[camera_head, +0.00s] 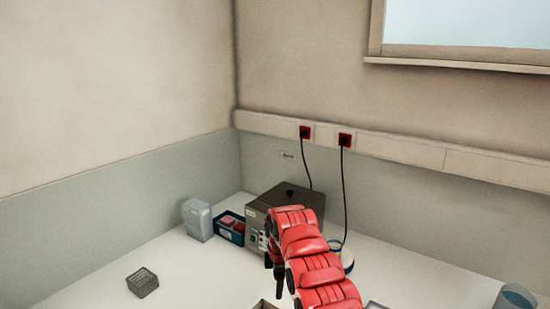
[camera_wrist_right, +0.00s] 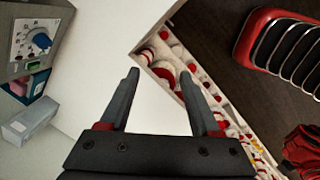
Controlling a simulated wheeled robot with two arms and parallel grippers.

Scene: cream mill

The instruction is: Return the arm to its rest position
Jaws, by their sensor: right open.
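My right arm, red, reaches over the white counter (camera_head: 205,275) in the head view. Its dark right gripper (camera_head: 273,262) hangs in front of the grey machine, partly hidden by the arm. In the right wrist view the right gripper (camera_wrist_right: 160,76) has its two dark fingers spread wide apart. My left gripper is in neither view.
The grey machine (camera_head: 262,211), blue bin (camera_head: 231,238) and clear container (camera_head: 198,221) stand at the back. A wire basket (camera_head: 143,283) sits at front left. In the wrist view, a compartment tray (camera_wrist_right: 142,57) of red and white items lies beside the fingers.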

